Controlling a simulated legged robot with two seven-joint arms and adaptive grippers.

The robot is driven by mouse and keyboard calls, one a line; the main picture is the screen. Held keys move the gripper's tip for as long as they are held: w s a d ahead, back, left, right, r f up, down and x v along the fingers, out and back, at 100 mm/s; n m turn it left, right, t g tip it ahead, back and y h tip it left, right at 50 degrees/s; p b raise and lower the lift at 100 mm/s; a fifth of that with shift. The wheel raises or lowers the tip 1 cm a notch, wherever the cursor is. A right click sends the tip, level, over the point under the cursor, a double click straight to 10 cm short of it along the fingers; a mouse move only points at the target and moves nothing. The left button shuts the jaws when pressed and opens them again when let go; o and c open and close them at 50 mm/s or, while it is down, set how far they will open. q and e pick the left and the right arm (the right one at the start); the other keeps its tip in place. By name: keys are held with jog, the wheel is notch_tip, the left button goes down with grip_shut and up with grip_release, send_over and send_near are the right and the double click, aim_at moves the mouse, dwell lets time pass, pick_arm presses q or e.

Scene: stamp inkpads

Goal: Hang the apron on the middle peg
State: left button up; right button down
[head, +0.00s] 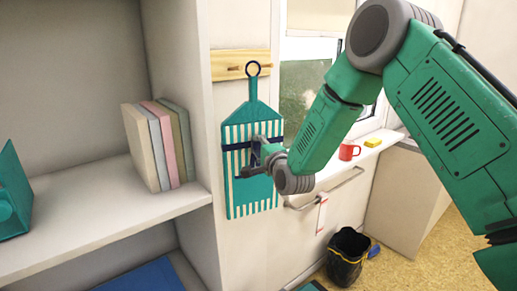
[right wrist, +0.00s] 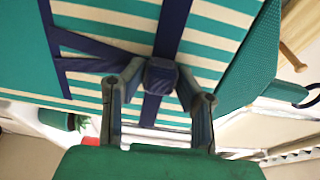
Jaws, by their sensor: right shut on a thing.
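The teal apron (head: 262,195) with cream stripes hangs flat and upright before the white panel in the head view. Its dark neck loop (head: 252,69) is at the wooden peg rail (head: 228,65), near the middle. I cannot tell whether the loop is around the middle peg, which does not show clearly. My right gripper (head: 258,152) is shut on the apron at its navy band. In the right wrist view, the fingers (right wrist: 160,88) close on a navy block on the striped apron (right wrist: 110,22). Part of the loop (right wrist: 305,98) and a wooden peg (right wrist: 293,57) show there at the right.
A shelf (head: 110,222) with several upright books (head: 145,150) stands to the left. A red mug (head: 348,152) and a yellow block (head: 373,142) sit on the sill at right. A black bin (head: 347,258) stands on the floor below.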

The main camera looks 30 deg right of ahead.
aim_at(246, 144)
jog(key=shift+w, duration=0.3)
jog(key=shift+w+a+r, duration=0.1)
jog(key=shift+w, duration=0.05)
jog(key=shift+w+a+r, duration=0.15)
jog(key=shift+w+a, duration=0.55)
jog(key=shift+a, duration=0.2)
jog(key=shift+w+a, duration=0.15)
jog(key=shift+w, duration=0.45)
jog(key=shift+w+d+f+b, duration=0.25)
jog(key=shift+w+d+b, duration=0.1)
jog(key=shift+w+d, duration=0.3)
jog(key=shift+w+d+f, duration=0.1)
jog(key=shift+w+d, duration=0.05)
jog(key=shift+w, duration=0.35)
jog(key=shift+w+a+f+b, duration=0.2)
jog(key=shift+w+a+b, duration=0.2)
jog(key=shift+b, duration=0.15)
jog(key=shift+w+a+f+b, duration=0.1)
jog(key=shift+w+a+b, duration=0.2)
jog(key=shift+a+b, duration=0.05)
jog(key=shift+d+f, duration=0.15)
jog(key=shift+d, duration=0.4)
pick_arm(q)
jog(key=f, duration=0.2)
jog(key=shift+a+f, duration=0.2)
jog(key=shift+f, duration=0.15)
